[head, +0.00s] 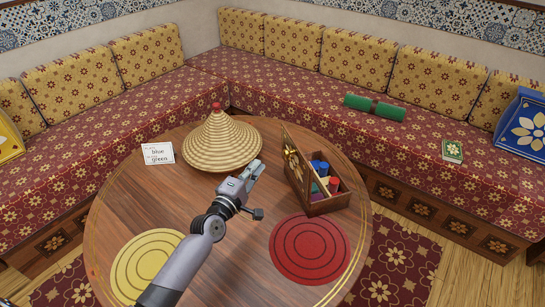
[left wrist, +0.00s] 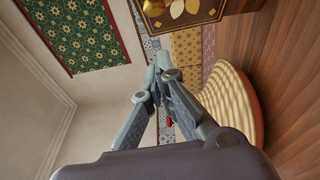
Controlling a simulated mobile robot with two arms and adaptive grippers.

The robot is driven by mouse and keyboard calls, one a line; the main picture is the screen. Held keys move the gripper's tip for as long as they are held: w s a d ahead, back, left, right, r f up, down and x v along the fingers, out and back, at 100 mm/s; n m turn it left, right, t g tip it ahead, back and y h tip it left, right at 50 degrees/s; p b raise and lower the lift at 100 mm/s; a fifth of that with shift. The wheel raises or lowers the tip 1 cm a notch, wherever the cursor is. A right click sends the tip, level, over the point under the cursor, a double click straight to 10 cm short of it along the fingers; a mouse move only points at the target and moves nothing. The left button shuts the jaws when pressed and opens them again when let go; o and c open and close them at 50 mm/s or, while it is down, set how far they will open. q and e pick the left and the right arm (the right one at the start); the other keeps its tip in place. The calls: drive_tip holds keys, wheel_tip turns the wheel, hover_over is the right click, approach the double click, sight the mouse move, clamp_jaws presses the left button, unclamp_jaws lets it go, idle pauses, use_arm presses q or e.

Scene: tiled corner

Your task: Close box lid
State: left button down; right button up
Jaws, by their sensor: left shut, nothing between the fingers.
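A wooden box (head: 322,206) stands on the round table, right of the woven cone. Its lid (head: 298,157) is open and stands up on the box's left side. The lid's dark face with gold trim and petals shows at the top of the left wrist view (left wrist: 203,12). Blue, red and other coloured items (head: 326,178) are inside the box. My left gripper (head: 257,168) is shut and empty, left of the lid and apart from it. In the left wrist view its fingertips (left wrist: 158,72) meet below the lid. My right gripper is not in view.
A woven cone-shaped cover (head: 222,145) stands behind and left of my left gripper. A yellow round mat (head: 140,262) and a red one (head: 310,250) lie at the front. Cushioned benches surround the back.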

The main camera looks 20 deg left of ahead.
use_arm(q)
drive_tip(key=w+d, duration=0.3)
drive_tip(key=w, duration=0.2)
drive_tip(key=shift+w+d+p, duration=0.2)
drive_tip(key=shift+d+p, duration=0.15)
drive_tip(key=shift+p, duration=0.05)
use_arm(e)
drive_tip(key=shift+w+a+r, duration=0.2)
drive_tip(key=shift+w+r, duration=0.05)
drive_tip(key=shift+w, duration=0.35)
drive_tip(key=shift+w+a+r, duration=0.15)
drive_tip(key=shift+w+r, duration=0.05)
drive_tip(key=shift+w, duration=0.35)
